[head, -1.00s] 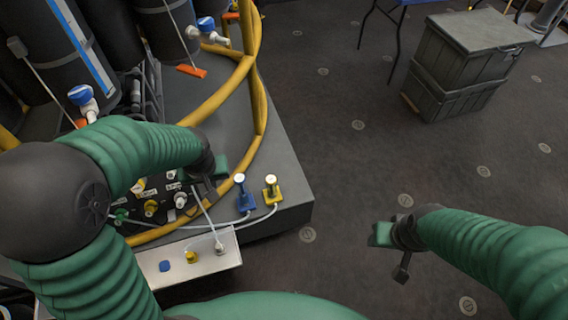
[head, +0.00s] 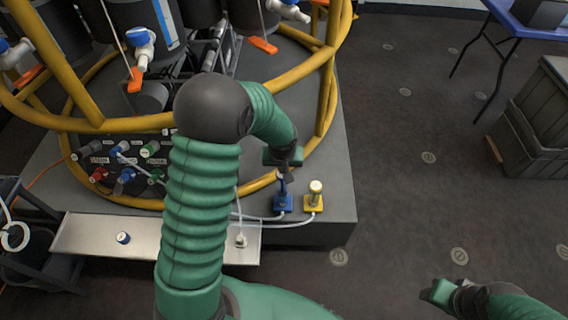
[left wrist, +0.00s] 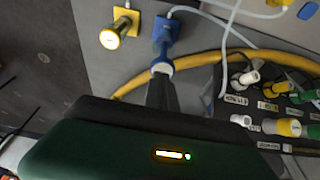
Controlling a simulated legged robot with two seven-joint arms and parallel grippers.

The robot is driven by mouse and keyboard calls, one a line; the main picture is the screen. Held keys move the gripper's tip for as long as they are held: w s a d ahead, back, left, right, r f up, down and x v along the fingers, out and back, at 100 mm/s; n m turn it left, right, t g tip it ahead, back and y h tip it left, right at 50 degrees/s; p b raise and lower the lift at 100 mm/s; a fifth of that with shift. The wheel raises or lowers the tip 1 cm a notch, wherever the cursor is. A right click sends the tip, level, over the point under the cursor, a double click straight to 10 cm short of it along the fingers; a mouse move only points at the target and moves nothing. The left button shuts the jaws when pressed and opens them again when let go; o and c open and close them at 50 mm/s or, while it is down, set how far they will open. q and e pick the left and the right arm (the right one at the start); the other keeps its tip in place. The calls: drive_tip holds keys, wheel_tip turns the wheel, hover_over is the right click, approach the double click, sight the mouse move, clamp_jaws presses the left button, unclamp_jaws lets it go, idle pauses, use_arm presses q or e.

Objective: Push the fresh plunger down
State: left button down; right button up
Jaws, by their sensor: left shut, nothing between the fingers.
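Two plungers stand side by side on the grey platform's corner: a blue plunger (head: 283,203) and a yellow plunger (head: 314,200) with a pale cap. I see no marking that tells which is the fresh one. My left gripper (head: 288,174) is shut and empty, right above the blue plunger and hiding its top. In the left wrist view its fingertips (left wrist: 162,88) meet the pale cap of the blue plunger (left wrist: 165,38); I cannot tell whether they touch. The yellow plunger (left wrist: 118,30) stands beside it, apart from the gripper. My right gripper (head: 438,292) hangs over the floor, far from both.
The yellow ring frame (head: 328,95) rises just behind the plungers. A connector panel (head: 120,165) is to their left. A metal tray (head: 90,236) in front holds a blue cap and a white fitting. Hoses run from the plungers. Open floor and a crate (head: 545,120) lie right.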

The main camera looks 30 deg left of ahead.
sight(282, 186)
use_arm(q)
drive_tip(key=shift+a+f, duration=0.25)
drive_tip(key=shift+f, duration=0.25)
drive_tip(key=shift+a+f, duration=0.2)
drive_tip(key=shift+f, duration=0.25)
drive_tip(key=shift+d+r, duration=0.15)
drive_tip(key=shift+d, duration=0.2)
wheel_tip(282, 186, down, 8)
drive_tip(key=b, duration=0.4)
drive_tip(key=shift+r+b, duration=0.1)
drive_tip(key=shift+b, duration=0.2)
drive_tip(key=shift+s, duration=0.2)
use_arm(e)
wheel_tip(282, 186, down, 5)
drive_tip(key=shift+s+a+r, duration=0.1)
drive_tip(key=shift+a+r, duration=0.05)
